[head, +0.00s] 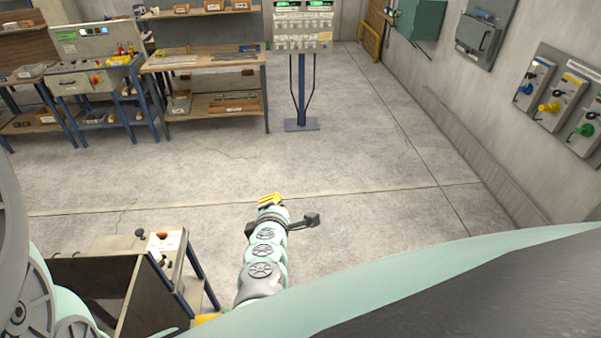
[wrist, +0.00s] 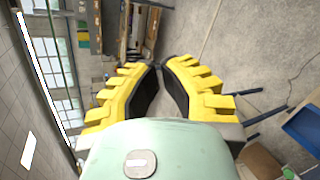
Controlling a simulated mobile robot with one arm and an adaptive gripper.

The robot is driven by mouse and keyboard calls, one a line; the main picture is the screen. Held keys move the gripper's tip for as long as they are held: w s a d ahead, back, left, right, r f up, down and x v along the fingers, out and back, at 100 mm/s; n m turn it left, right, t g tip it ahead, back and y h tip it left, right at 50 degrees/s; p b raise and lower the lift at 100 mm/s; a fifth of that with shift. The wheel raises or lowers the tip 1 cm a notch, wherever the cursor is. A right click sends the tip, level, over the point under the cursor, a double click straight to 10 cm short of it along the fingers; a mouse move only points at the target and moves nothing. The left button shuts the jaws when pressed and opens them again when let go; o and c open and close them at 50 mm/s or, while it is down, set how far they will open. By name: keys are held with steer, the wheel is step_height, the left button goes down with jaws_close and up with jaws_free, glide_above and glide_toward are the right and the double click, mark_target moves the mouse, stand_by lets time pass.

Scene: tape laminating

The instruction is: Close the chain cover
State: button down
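My gripper (wrist: 160,67) has yellow stepped fingers with dark inner pads. In the wrist view the pads stand apart, with a narrow gap at the tips and nothing between them. In the head view my gripper (head: 270,199) shows at the end of my outstretched arm, above bare floor. I cannot pick out the chain cover for certain in either view. A low bench-like unit (head: 137,243) with a dark open space under its top stands at the lower left, to the left of my arm. My own body hides part of it.
A workbench (head: 200,62) with shelves and a control station (head: 92,72) stand along the back. A panel on a blue post (head: 302,75) stands at the back middle. Wall boxes with coloured knobs (head: 551,106) hang on the right. The middle floor (head: 350,140) is clear.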

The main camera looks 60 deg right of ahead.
steer(key=s+a+f+m+g+y+p, duration=0.1)
steer(key=s+a+m+g, duration=0.3)
steer(key=s+m, duration=0.4)
steer(key=s+a+f+m+g+y+p, duration=0.1)
steer(key=s+a+m+g, duration=0.25)
steer(key=s+m, duration=0.45)
steer(key=w+a+r+m+t+y+p, duration=0.15)
steer(key=w+a+m+t+y, duration=0.3)
steer(key=a, duration=0.75)
steer(key=shift+m+g+y, duration=0.35)
steer(key=shift+g+y, duration=0.45)
steer(key=shift+y, duration=0.15)
steer(key=b+x, duration=0.2)
steer(key=x, duration=0.2)
steer(key=b+x, duration=0.3)
steer(key=x, duration=0.1)
steer(key=b+x, duration=0.2)
steer(key=x, duration=0.2)
steer(key=shift+a+f+b, duration=0.15)
steer(key=shift+a+b, duration=0.1)
steer(key=shift+b, duration=0.15)
steer(key=shift+d+f, duration=0.1)
steer(key=shift+f, duration=0.55)
steer(key=shift+f, duration=0.1)
